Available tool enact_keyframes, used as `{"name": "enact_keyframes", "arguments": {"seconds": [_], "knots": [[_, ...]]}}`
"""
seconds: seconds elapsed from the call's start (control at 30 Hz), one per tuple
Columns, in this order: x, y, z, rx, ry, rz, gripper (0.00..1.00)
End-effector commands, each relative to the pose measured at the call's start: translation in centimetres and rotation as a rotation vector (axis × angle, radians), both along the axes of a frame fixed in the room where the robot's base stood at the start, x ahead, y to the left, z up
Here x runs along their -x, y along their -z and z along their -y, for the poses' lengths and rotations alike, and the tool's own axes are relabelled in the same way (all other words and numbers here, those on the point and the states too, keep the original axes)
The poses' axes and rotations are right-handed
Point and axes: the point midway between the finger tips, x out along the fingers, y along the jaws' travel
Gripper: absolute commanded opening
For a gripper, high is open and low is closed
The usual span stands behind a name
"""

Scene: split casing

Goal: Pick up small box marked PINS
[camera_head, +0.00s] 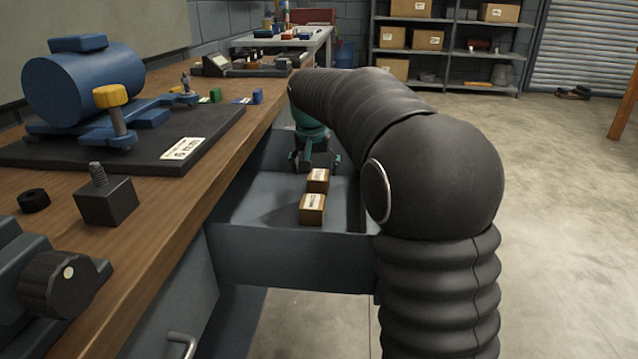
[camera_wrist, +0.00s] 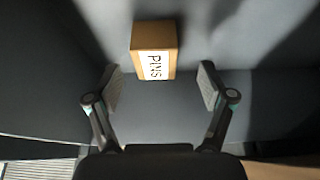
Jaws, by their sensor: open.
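The small box marked PINS (camera_wrist: 154,38) is brown with a white label and shows in the upper middle of the wrist view. It sits in a grey open drawer (camera_head: 262,240) under the workbench. My gripper (camera_wrist: 160,85) is open and empty, its two fingers spread to either side just short of the box, which lies between and a little beyond the tips. In the head view my gripper (camera_head: 314,160) is over the back of the drawer. Two small brown boxes, a nearer one (camera_head: 312,212) and a farther one (camera_head: 318,177), stand there; their labels are too small to read.
The wooden workbench (camera_head: 215,128) runs along the left of the drawer. A blue motor (camera_head: 85,82) on a dark board and a dark block with a bolt (camera_head: 106,200) stand on it. The drawer walls are close around the boxes. Open concrete floor lies to the right.

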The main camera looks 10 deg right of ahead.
Motion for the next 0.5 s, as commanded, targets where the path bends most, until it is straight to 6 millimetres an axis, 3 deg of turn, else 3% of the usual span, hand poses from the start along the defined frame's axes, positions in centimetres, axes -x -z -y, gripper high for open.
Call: {"name": "enact_keyframes", "arguments": {"seconds": [0.33, 0.5], "knots": [[-1.6, 3.8, 1.2, 0.0, 0.0, -0.003, 0.81], [-2.0, 4.5, 1.3, 0.0, 0.0, 0.0, 0.81]]}}
